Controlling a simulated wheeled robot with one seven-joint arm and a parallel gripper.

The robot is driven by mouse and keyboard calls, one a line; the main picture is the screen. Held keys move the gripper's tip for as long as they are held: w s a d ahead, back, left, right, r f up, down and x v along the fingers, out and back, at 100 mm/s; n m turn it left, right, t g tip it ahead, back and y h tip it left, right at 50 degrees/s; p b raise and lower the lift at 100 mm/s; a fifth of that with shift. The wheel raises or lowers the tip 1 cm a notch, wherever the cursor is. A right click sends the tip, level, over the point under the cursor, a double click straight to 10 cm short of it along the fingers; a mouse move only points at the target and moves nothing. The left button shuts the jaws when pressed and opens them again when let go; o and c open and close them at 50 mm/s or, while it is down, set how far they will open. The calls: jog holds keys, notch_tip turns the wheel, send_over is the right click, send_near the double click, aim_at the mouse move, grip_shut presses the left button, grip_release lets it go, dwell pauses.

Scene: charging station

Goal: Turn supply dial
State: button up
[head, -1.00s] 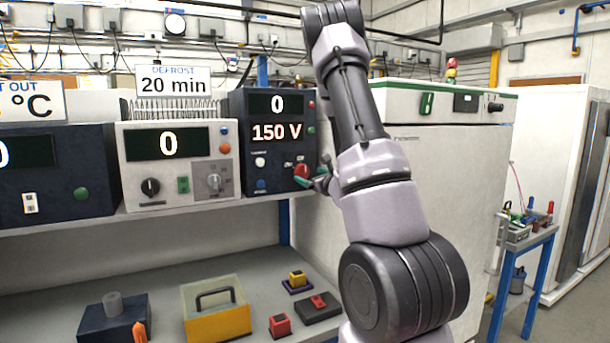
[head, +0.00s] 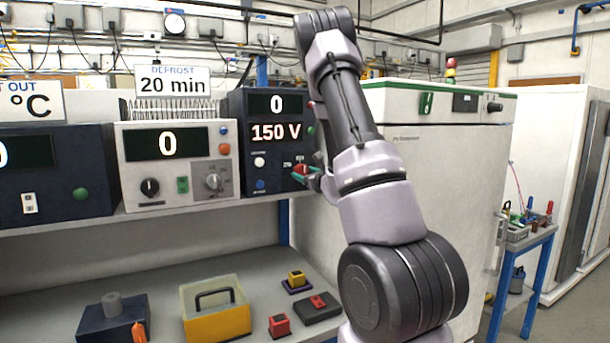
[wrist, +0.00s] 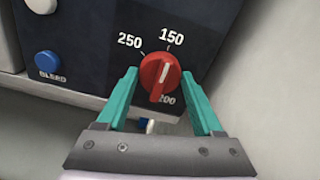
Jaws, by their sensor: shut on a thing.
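The supply unit (head: 235,150) is a dark box at the right end of the shelf, its display reading 0 above 150 V. Its red dial (wrist: 160,77) sits low on the front panel, with 250, 150 and 200 printed around it. The dial's white line is near upright, its upper end leaning toward 150. My gripper (wrist: 160,90), with teal fingers, is shut on the dial, one finger on each side. In the head view the dial (head: 300,169) is partly hidden by the fingers.
A blue BLEED button (wrist: 47,62) is left of the dial. A white unit (head: 180,165) with a grey knob stands to the left on the shelf. A tall white cabinet (head: 445,150) is close behind and right of my arm. Several small boxes lie on the lower bench.

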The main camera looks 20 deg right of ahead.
jog(key=shift+m, duration=2.8)
jog(key=o, duration=1.4)
jog(key=shift+c, duration=0.2)
jog(key=s, duration=1)
jog(key=shift+s+d, duration=0.2)
jog(key=shift+s, duration=0.2)
